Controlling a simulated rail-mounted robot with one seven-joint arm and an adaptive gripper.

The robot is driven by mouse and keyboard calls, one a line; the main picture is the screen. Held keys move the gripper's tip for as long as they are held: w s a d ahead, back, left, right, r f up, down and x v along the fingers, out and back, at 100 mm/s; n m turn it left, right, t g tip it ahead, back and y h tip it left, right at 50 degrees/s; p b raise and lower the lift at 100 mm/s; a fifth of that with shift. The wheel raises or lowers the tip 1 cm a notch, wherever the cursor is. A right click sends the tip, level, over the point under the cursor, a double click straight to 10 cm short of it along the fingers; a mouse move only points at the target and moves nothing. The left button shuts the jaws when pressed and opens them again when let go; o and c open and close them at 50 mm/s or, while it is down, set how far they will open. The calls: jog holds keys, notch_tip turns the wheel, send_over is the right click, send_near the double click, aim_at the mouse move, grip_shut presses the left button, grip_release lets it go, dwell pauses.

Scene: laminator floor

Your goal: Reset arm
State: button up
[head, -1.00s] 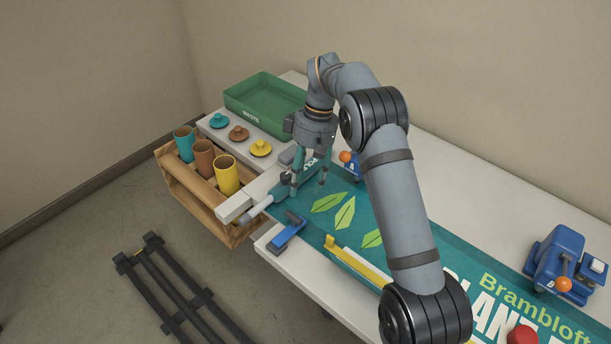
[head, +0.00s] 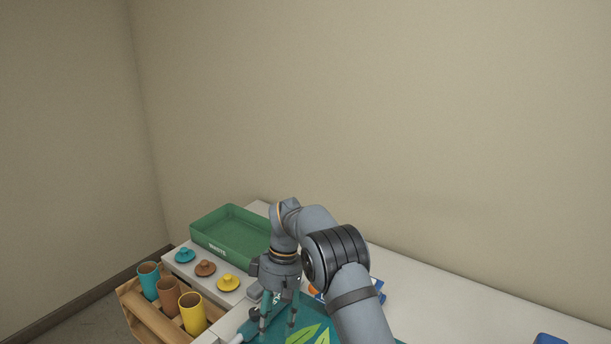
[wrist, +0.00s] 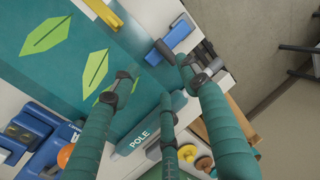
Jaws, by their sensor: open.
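My gripper (head: 277,322) is in the lower middle of the head view, pointing down over the left end of the table. Its fingers are spread and empty. In the wrist view the open fingers (wrist: 158,85) hang above the teal banner (wrist: 65,55) with light green leaf shapes. A grey-teal bar marked POLE (wrist: 150,125) lies below, between and behind the fingers. I see no contact between the fingers and anything. My arm reaches in from the lower right of the head view.
A green WASTE tray (head: 208,249) stands behind the gripper. Beside it are teal (head: 185,255), brown (head: 205,268) and yellow (head: 228,283) lids. A wooden crate (head: 128,300) holds three cups. A blue clamp (wrist: 168,42) and a blue orange-knobbed device (wrist: 30,135) flank the banner.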

jog(key=x, duration=0.8)
jog(key=shift+s+a+f, duration=0.2)
jog(key=shift+f, duration=0.05)
jog(key=shift+r, duration=0.1)
jog(key=shift+d, duration=0.1)
